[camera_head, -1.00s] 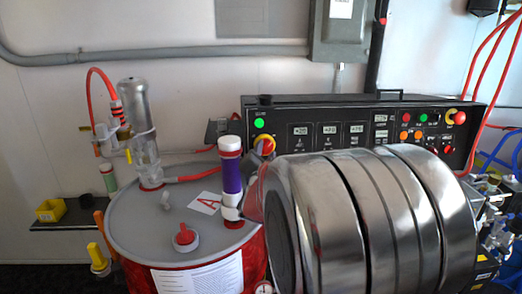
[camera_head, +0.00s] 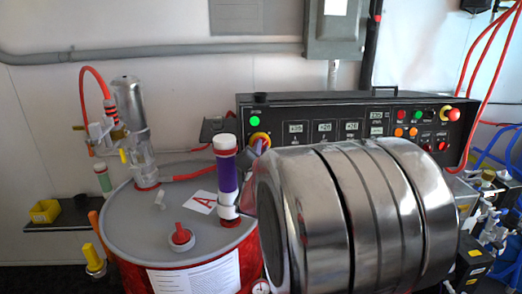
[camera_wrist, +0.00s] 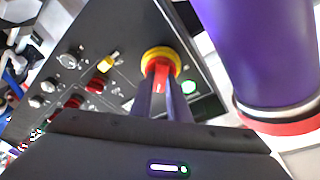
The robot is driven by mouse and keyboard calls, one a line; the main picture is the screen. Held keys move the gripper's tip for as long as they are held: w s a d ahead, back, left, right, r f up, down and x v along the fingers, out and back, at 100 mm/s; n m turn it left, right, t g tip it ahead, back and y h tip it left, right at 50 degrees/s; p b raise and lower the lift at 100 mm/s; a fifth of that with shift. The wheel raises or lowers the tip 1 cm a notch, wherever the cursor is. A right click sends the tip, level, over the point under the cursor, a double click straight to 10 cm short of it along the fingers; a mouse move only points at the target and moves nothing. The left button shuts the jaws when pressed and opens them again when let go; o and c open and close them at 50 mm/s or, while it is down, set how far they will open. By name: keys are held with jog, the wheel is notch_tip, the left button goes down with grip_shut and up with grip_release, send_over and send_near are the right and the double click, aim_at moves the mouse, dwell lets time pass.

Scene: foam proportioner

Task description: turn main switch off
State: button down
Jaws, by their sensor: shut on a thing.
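The main switch, a red handle on a yellow round base, sits on the black control panel. It shows in the wrist view (camera_wrist: 160,60) and, small and partly covered, at the panel's left end in the head view (camera_head: 259,137). My gripper (camera_wrist: 164,92) is at the switch, with its two dark fingers on either side of the red handle, shut on it. In the head view my large metal arm link hides most of the gripper and the panel's lower part. The handle's exact angle is hard to tell.
A purple hose or tube with white ends (camera_head: 225,177) stands close to the left of my arm, and is very near my gripper in the wrist view (camera_wrist: 265,50). A grey-topped red drum (camera_head: 130,225) is at the lower left. Buttons and displays (camera_head: 352,126) line the panel.

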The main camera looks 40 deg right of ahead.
jog(key=shift+a, duration=0.1)
jog(key=shift+n, duration=0.4)
jog(key=shift+r+n+t+y, duration=0.1)
jog(key=shift+n+t+y, duration=0.6)
jog(key=shift+n, duration=2.85)
jog(key=shift+r+n+t+y, duration=0.1)
jog(key=shift+n+t+y, duration=0.65)
jog(key=shift+n, duration=2.75)
jog(key=shift+n+t+y, duration=0.25)
jog(key=shift+n+y, duration=0.9)
jog(key=shift+n, duration=2.4)
jog(key=c, duration=2.1)
grip_release()
jog(key=o, duration=0.4)
jog(key=shift+f, duration=0.15)
